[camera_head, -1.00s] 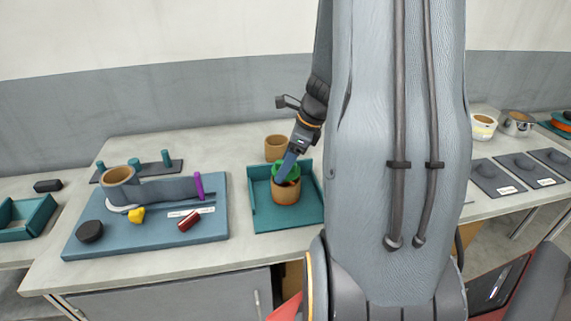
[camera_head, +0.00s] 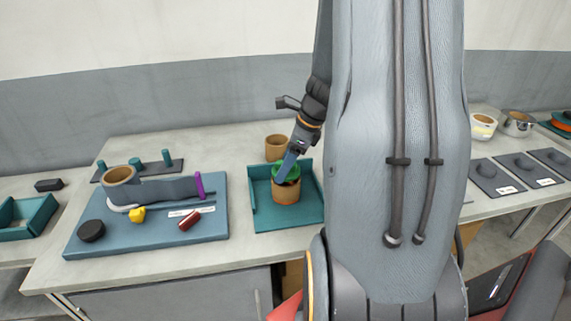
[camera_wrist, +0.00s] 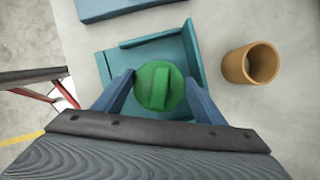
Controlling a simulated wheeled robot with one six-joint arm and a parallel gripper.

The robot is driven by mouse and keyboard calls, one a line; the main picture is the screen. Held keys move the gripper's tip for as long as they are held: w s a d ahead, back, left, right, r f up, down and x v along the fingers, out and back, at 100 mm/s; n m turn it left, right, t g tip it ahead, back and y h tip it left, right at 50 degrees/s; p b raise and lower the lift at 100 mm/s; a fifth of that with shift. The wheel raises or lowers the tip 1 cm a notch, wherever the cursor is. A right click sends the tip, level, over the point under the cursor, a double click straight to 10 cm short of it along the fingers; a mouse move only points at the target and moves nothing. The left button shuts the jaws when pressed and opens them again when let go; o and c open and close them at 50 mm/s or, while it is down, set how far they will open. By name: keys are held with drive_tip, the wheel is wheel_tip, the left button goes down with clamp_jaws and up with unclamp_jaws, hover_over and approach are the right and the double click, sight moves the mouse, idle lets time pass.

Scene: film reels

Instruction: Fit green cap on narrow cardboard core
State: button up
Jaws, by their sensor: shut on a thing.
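The round green cap (camera_head: 284,167), with a raised bar across its top, is at the mouth of a cardboard core (camera_head: 287,196) in the teal tray (camera_head: 262,220). In the wrist view the cap (camera_wrist: 158,88) lies between the two blue fingers of my gripper (camera_wrist: 160,82), which is shut on it. My gripper (camera_head: 287,172) comes down from the upper right in the head view. The cap hides the core beneath it in the wrist view. I cannot tell whether the cap is fully seated. A second, open cardboard core (camera_head: 276,147) stands empty behind the tray.
A blue board (camera_head: 90,246) to the left holds another core (camera_head: 119,176), a grey strip, a yellow piece, a red cylinder and a black knob. A dark pegged rack (camera_head: 175,170) is behind it. The tray has raised walls at its left and back. My arm hides the table's middle right.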

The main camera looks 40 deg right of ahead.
drive_tip(key=shift+f+b, duration=0.45)
drive_tip(key=shift+f, duration=0.3)
drive_tip(key=o, duration=0.8)
drive_tip(key=shift+c, duration=0.2)
drive_tip(key=p+v, duration=1)
drive_tip(key=v, duration=0.1)
idle(0.6)
drive_tip(key=s+a+f+n+h+b, duration=0.1)
drive_tip(key=a+f+n+b, duration=0.1)
drive_tip(key=a+n, duration=0.6)
drive_tip(key=s+a+f+n+g+h+b, duration=0.1)
drive_tip(key=s+a+f+n+b, duration=0.1)
drive_tip(key=a+n+b, duration=0.3)
drive_tip(key=s+a+f+n+g+h+b, duration=0.1)
drive_tip(key=s+a+f+n+b, duration=0.1)
drive_tip(key=a+n, duration=0.9)
drive_tip(key=f+n+b, duration=0.1)
drive_tip(key=n+b, duration=0.1)
drive_tip(key=n, duration=0.1)
drive_tip(key=shift+a+n, duration=0.25)
drive_tip(key=shift+n, duration=0.15)
